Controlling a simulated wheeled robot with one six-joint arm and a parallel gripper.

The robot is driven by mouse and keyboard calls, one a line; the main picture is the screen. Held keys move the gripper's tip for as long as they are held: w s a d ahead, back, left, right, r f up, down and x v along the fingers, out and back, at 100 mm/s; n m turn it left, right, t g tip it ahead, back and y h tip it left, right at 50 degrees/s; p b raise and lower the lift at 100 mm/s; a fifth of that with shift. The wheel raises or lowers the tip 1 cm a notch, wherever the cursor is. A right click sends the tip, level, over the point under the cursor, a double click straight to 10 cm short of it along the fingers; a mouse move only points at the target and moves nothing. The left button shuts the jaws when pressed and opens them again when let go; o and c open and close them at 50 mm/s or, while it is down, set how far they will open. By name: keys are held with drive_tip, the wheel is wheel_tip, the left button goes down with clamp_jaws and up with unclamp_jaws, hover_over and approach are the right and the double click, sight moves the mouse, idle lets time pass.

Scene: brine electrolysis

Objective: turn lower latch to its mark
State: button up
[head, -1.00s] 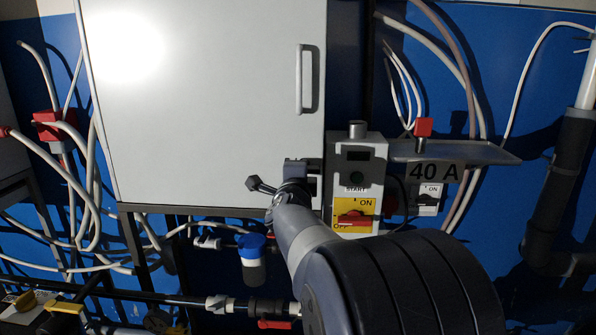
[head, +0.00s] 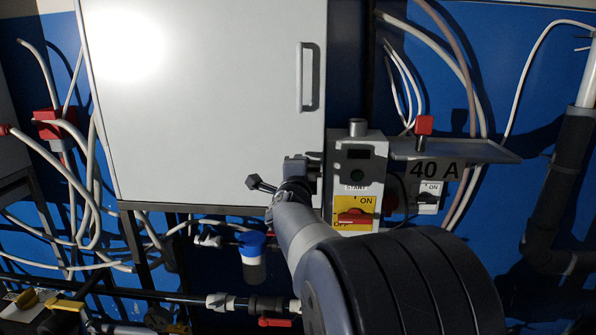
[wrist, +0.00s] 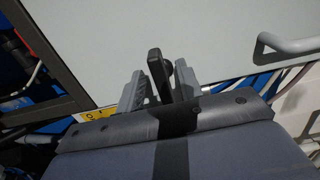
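The latch is a black bar-shaped handle (wrist: 158,72) by the edge of the pale cabinet door. The head view shows my gripper (head: 300,170) at the door's lower right corner, just left of the switch box. There my wrist and gripper hide the latch. I cannot make out its mark in either view.
The cabinet door (head: 210,110) has a grey bar handle (head: 308,78) above my gripper. A switch box (head: 356,180) with a red knob stands close on the right, beside a shelf (head: 455,151) marked 40 A. Cables and pipes run below.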

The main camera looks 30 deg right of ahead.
drive_tip(key=shift+s, duration=0.1)
drive_tip(key=v, duration=1)
drive_tip(key=shift+s+a, duration=0.2)
drive_tip(key=shift+a, duration=0.05)
drive_tip(key=x, duration=1.1)
drive_tip(key=shift+s+a, duration=0.1)
drive_tip(key=shift+s, duration=0.1)
